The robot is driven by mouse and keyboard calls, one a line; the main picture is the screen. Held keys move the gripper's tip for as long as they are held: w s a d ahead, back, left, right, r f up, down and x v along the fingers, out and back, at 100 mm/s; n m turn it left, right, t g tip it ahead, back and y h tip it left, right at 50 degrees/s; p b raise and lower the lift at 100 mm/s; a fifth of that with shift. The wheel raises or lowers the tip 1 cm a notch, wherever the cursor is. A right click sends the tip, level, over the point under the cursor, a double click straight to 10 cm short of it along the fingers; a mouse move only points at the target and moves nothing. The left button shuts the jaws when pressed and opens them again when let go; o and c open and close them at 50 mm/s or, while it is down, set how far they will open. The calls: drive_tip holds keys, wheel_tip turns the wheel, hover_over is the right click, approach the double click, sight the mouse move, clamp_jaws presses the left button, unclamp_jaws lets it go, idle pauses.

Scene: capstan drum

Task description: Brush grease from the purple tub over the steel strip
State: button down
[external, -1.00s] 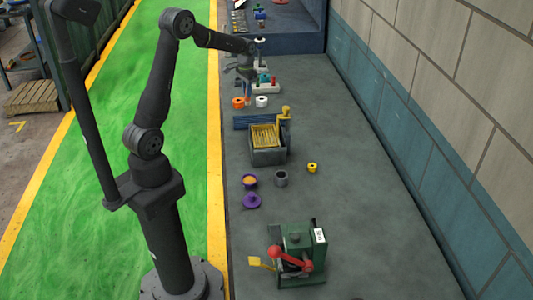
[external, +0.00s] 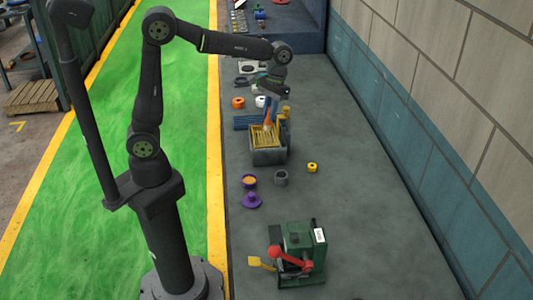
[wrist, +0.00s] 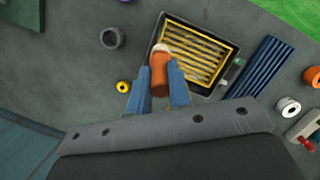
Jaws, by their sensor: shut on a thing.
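My gripper (external: 272,98) is shut on an orange-handled brush (wrist: 160,76), held upright with its pale tip down. In the external view the brush (external: 267,117) is over the grey box with yellow slats (external: 255,157). The wrist view shows the blue fingers of my gripper (wrist: 158,82) on either side of the handle. I cannot clearly pick out the steel strip.
A grey ring (external: 281,178) and a small yellow ring (external: 312,167) stand right of the tub. A green machine with a red lever (external: 297,250) stands nearer. Dark blue bars (wrist: 258,68) lie beside the box. An orange ring (external: 238,102) is further back. The right side is clear.

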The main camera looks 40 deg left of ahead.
drive_tip(key=s+d+f+m+g, duration=0.1)
drive_tip(key=s+d+f, duration=0.15)
drive_tip(key=s, duration=0.45)
drive_tip(key=s+d+f+m, duration=0.1)
drive_tip(key=s+f, duration=0.2)
drive_tip(key=s, duration=0.3)
drive_tip(key=shift+y, duration=0.3)
drive_tip(key=shift+w+d+f+x, duration=0.1)
drive_tip(key=shift+w+x, duration=0.1)
drive_tip(key=shift+x, duration=0.75)
drive_tip(key=shift+w+d+f+x, duration=0.1)
drive_tip(key=shift+w+x, duration=0.1)
drive_tip(key=shift+x, duration=0.7)
drive_tip(key=shift+w+d+f+x, duration=0.1)
drive_tip(key=shift+w+x, duration=0.1)
drive_tip(key=shift+x, duration=0.75)
drive_tip(key=shift+a+f, duration=0.1)
drive_tip(key=shift+f, duration=0.55)
drive_tip(key=shift+r, duration=0.15)
wheel_tip(320, 180, up, 7)
drive_tip(key=shift+w, duration=0.1)
